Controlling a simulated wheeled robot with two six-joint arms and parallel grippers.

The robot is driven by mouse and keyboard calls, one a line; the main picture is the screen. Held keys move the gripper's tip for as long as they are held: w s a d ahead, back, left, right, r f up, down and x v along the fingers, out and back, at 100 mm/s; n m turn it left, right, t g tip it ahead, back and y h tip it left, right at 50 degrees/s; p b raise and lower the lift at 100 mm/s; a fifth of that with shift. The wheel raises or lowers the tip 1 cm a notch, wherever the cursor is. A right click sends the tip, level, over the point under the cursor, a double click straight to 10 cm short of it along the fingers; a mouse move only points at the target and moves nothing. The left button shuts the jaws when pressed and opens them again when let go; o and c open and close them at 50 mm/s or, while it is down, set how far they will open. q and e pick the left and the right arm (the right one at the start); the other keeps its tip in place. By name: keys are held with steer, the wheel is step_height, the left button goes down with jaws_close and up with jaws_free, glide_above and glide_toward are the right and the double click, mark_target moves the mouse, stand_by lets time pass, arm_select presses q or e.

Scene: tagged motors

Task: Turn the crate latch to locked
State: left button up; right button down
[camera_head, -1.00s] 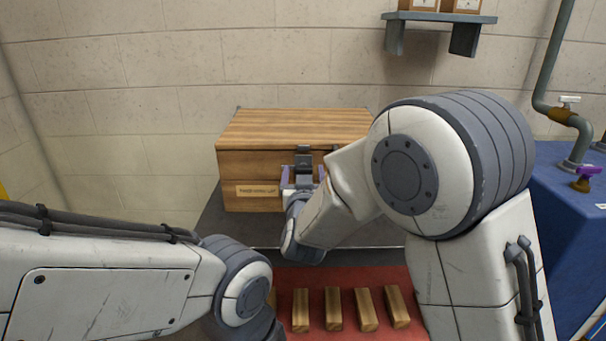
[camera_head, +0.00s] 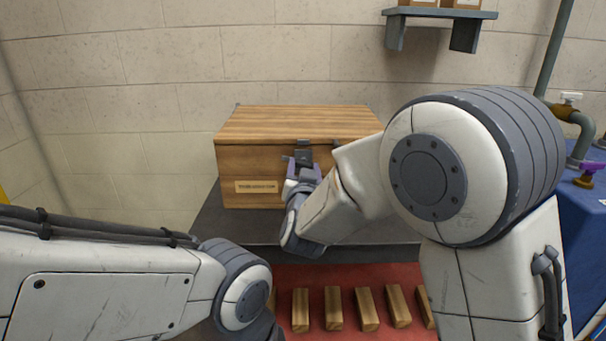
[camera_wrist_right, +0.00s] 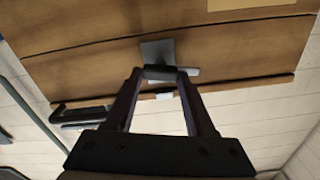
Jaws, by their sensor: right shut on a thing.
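The wooden crate (camera_head: 240,160) stands against the back wall with its lid down and a pale label on its front. Its dark grey latch (camera_head: 303,153) is at the front middle, partly covered by my right gripper (camera_head: 301,171). In the right wrist view, the fingers of the right gripper (camera_wrist_right: 162,78) are closed in on the grey latch (camera_wrist_right: 157,49), with its plate against the wood. The gripper is shut on the latch, tilted in the head view. Whether the latch is at its locked position cannot be told. My left arm shows at lower left; its gripper is out of view.
Several wooden blocks (camera_head: 334,309) lie in a row on a red mat (camera_head: 385,275) in front. A blue cabinet (camera_head: 580,230) with pipes and a purple-handled valve (camera_head: 589,171) stands at right. A wall shelf (camera_head: 440,15) is above. A dark bent bar (camera_wrist_right: 82,112) shows in the right wrist view.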

steer(key=shift+d+f+m+b, duration=0.1)
steer(key=shift+f+m+b, duration=0.05)
steer(key=shift+m+b, duration=3.45)
steer(key=shift+d+f+m+b, duration=0.1)
steer(key=shift+f+m+b, duration=0.05)
steer(key=shift+m+b, duration=3.45)
steer(key=shift+m+p, duration=0.35)
steer(key=shift+m, duration=0.15)
steer(key=shift+c, duration=1.2)
jaws_free()
steer(key=shift+r, duration=0.1)
